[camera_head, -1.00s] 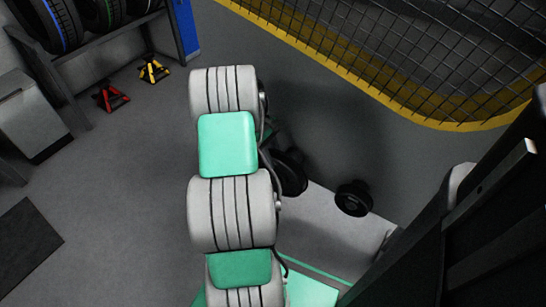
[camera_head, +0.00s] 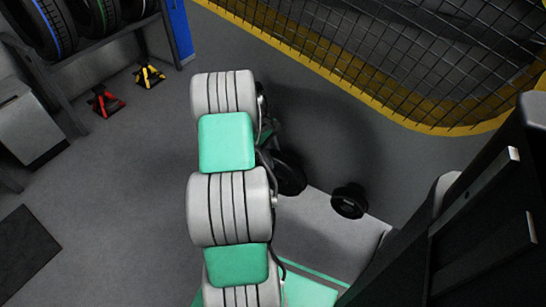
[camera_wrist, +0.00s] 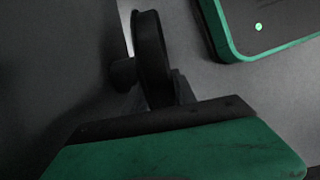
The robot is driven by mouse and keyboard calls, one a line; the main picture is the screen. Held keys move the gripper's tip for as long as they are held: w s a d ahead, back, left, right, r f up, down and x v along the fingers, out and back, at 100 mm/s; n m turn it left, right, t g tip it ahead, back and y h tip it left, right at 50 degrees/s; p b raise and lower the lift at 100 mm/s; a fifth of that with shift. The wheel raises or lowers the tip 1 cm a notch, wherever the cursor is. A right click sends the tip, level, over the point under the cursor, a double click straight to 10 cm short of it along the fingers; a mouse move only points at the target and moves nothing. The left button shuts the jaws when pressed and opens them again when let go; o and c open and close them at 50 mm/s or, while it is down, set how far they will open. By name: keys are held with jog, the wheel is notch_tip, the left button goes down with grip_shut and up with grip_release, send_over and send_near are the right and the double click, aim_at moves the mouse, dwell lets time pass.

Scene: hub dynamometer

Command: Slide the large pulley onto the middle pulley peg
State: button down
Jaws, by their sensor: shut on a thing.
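In the wrist view a black pulley (camera_wrist: 150,60) with a short hub sticking out to the left stands nearly edge-on, tilted slightly. My gripper (camera_wrist: 176,98) is shut on its lower edge, which is partly hidden by the dark and green gripper body. In the head view my arm covers most of my gripper. A black round part (camera_head: 290,173) shows just right of the arm, and a black wheel-like piece (camera_head: 349,201) with a hub shows farther right. I cannot tell which of these is the held pulley. The middle pulley peg is not recognisable in either view.
A mesh fence (camera_head: 400,70) with a yellow base rail curves across the upper right. A tyre rack (camera_head: 100,45) stands at upper left, with a red jack (camera_head: 104,102) and yellow jack (camera_head: 149,76) nearby. A grey cabinet (camera_head: 30,128) stands at left.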

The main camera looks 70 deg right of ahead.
jog(key=shift+d+r, duration=0.1)
jog(key=shift+r, duration=0.05)
jog(key=shift+s+d+p, duration=0.1)
jog(key=shift+d+p, duration=0.5)
jog(key=shift+d, duration=0.25)
jog(key=shift+d+p, duration=0.35)
jog(key=shift+p, duration=0.15)
jog(key=c, duration=1.3)
grip_release()
jog(key=shift+s, duration=0.1)
jog(key=o, duration=0.4)
jog(key=shift+f, duration=0.25)
jog(key=shift+o, duration=0.2)
jog(key=shift+a+f, duration=0.1)
jog(key=shift+a, duration=0.1)
jog(key=shift+o, duration=1.3)
